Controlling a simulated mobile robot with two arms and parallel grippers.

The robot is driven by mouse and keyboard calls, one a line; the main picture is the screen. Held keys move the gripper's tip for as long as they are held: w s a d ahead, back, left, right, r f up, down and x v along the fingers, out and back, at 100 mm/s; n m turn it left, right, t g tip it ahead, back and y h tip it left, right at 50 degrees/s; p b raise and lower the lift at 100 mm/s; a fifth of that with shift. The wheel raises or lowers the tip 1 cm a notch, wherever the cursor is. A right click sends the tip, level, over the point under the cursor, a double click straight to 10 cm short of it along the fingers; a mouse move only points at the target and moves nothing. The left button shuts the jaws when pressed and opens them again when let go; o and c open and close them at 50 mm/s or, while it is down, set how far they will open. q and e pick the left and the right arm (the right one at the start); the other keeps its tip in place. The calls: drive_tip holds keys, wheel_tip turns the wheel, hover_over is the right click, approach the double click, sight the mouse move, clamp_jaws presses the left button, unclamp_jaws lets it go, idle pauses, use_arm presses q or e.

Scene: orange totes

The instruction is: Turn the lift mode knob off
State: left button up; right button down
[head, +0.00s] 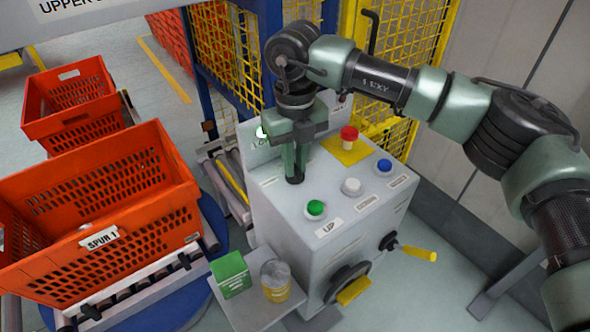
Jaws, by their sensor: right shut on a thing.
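The lift mode knob (295,181) is a small dark knob on the sloping top of a grey control box (265,195), at its left side. My right gripper (295,172) reaches down from above and is shut on the knob. The fingers hide most of the knob, so its pointing direction cannot be told. My left gripper is not in view.
Green (316,208), white (351,186) and blue (384,165) buttons and a red emergency stop (349,136) sit right of the gripper. A green box (231,274) and a can (275,281) stand on a low shelf. Orange totes (115,213) are left. Yellow mesh fencing (400,60) stands behind.

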drive_tip(key=shift+n+b, duration=0.45)
drive_tip(key=shift+n, duration=0.45)
drive_tip(key=shift+r, duration=0.1)
drive_tip(key=c, duration=1.4)
unclamp_jaws()
drive_tip(key=shift+c, duration=0.2)
wheel_tip(320, 180, up, 8)
drive_tip(key=shift+f+b, duration=0.15)
drive_tip(key=shift+b, duration=0.6)
